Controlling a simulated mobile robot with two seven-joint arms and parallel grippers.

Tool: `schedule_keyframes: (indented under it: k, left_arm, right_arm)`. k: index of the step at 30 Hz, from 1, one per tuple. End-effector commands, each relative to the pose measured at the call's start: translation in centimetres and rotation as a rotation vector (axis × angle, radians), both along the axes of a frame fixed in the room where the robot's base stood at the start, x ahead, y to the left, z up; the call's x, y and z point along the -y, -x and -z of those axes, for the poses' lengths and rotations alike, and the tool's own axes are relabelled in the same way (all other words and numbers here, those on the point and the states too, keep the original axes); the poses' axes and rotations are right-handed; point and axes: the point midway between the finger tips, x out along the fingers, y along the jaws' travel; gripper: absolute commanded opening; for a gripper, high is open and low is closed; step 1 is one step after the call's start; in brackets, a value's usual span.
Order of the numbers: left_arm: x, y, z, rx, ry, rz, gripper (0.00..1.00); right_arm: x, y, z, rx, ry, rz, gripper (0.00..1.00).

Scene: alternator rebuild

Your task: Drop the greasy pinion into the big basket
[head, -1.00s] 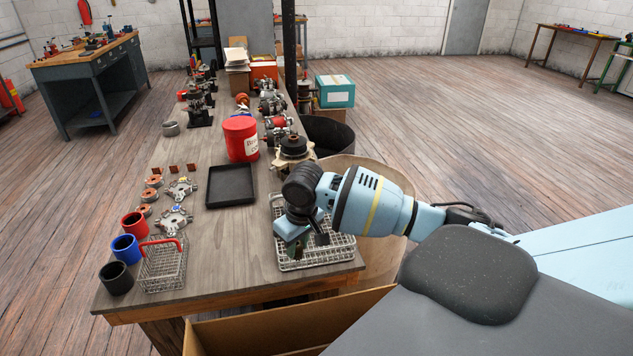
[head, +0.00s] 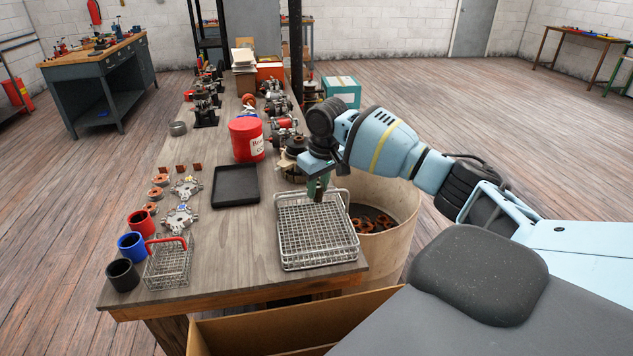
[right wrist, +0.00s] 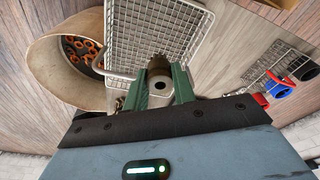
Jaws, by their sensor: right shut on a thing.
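My right gripper (head: 318,192) is above the far rim of the big wire basket (head: 315,232), on the bench's near right corner. In the head view the pinion is mostly hidden by the gripper. The big basket also shows in the right wrist view (right wrist: 150,35), beyond the fingers. What I see of its mesh floor is empty. My left gripper is not in view.
A small wire basket with a red handle (head: 168,264) stands on the left beside black, blue and red cups (head: 131,246). A black tray (head: 236,186) and a red bin (head: 246,139) stand behind. A large round drum (head: 396,205) holding copper-coloured rings is right of the bench.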

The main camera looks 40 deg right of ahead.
Motion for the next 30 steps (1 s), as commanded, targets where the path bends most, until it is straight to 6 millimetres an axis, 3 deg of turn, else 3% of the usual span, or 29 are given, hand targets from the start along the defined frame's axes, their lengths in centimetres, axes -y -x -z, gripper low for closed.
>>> schedule_keyframes:
  k: [6,17,30]
  left_arm:
    - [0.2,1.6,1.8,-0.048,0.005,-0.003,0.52]
    - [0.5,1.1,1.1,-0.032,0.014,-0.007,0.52]
    - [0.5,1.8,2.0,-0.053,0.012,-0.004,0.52]
  right_arm:
    - [0.0,0.1,2.6,-0.010,0.002,-0.001,0.00]
    - [-0.1,0.0,5.2,-0.003,0.000,-0.001,0.00]
    - [-0.1,0.0,8.9,-0.003,-0.001,0.000,0.00]
